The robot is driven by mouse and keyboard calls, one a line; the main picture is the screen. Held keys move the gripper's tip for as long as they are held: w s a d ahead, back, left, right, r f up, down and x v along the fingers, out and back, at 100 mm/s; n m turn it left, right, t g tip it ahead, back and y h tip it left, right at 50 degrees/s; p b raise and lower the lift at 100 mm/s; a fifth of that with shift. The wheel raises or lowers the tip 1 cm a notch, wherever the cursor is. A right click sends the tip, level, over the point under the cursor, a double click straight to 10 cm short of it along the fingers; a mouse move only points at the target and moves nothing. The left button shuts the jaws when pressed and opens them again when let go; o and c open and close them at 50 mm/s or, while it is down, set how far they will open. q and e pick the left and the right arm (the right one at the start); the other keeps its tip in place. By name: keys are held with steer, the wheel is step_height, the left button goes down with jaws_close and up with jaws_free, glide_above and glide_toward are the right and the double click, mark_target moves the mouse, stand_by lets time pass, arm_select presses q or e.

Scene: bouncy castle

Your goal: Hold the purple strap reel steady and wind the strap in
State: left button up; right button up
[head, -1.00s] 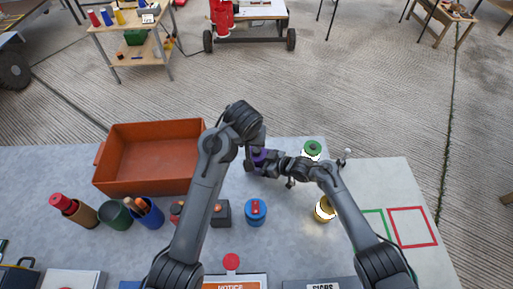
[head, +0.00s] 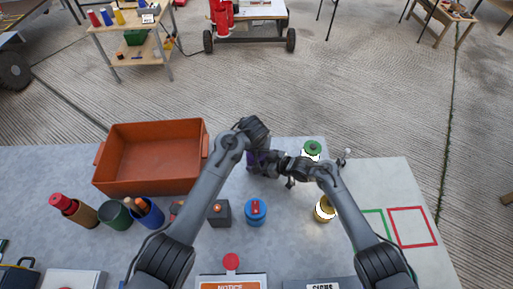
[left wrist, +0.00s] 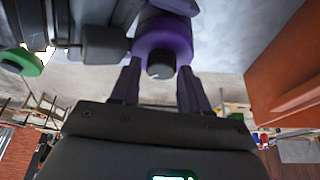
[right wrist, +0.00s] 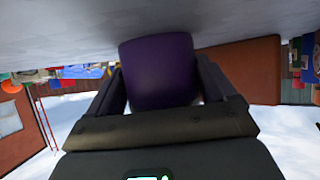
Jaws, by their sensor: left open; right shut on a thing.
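The purple strap reel (head: 254,158) is near the back edge of the table, right of the orange bin, largely hidden by my arms in the head view. My right gripper (right wrist: 160,72) is shut on the reel's purple body (right wrist: 158,80) from the right. My left gripper (left wrist: 158,88) is open, with its fingers on either side of the dark round hub (left wrist: 161,66) on the reel's end (left wrist: 163,36). I cannot tell whether its fingers touch the hub. The strap cannot be made out.
An orange bin (head: 101,172) stands left of the reel. A green-topped spool (head: 312,148) stands close to my right wrist. A blue round item (head: 255,212), a grey box with an orange button (head: 220,216) and a yellow spool (head: 324,208) stand in front.

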arm_select(q)
steer(key=shift+w+f, duration=0.15)
steer(key=shift+f, duration=0.05)
steer(key=c, duration=0.8)
